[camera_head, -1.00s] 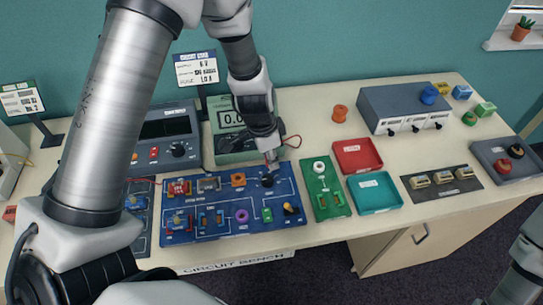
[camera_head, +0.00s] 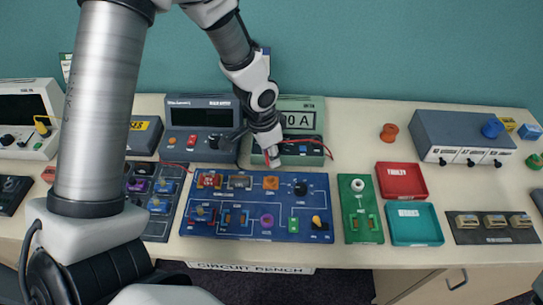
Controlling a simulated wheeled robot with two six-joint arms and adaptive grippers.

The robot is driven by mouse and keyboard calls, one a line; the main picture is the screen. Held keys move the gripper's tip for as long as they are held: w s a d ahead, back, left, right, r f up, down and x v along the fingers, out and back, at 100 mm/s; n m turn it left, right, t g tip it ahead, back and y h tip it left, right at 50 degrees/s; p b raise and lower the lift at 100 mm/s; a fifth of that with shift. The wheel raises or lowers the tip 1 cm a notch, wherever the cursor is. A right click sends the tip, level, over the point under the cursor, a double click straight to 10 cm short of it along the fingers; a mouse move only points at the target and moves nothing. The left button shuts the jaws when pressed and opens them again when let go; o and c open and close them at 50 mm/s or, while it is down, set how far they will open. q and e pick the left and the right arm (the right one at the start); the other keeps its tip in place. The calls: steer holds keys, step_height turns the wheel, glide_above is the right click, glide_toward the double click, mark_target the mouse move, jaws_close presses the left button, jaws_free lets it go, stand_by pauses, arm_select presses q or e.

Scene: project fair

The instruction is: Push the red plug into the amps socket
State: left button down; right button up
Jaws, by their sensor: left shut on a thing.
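The green meter (camera_head: 302,104) stands at the back of the bench, its display (camera_head: 302,121) ending in "0 A", partly covered by my left arm. My left gripper (camera_head: 270,160) is in front of the meter's lower left part, shut on the small red plug (camera_head: 267,156), of which only a sliver shows. A red lead (camera_head: 327,151) shows at the meter's right side. The amps socket is hidden or too small to make out, and I cannot tell whether the plug touches the meter. My right gripper is out of view.
A blue circuit board (camera_head: 255,228) lies just in front of the meter. A grey bench supply (camera_head: 200,113) stands left of it. A green board (camera_head: 349,231), a red tray (camera_head: 402,194) and a teal tray (camera_head: 429,241) lie to the right. Bare bench (camera_head: 352,142) shows right of the meter.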

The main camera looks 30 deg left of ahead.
arm_select(q)
step_height(320, 180, down, 5)
steer(key=b, duration=0.3)
steer(key=shift+w+a+b, duration=0.1)
steer(key=shift+b, duration=0.25)
steer(key=shift+f+b, duration=0.55)
steer(key=shift+b, duration=0.05)
steer(key=shift+f+b, duration=0.7)
steer(key=shift+f, duration=0.2)
stand_by(1.3)
steer(key=shift+c, duration=1.8)
jaws_free()
steer(key=shift+r+p, duration=3.75)
steer(key=shift+r, duration=0.3)
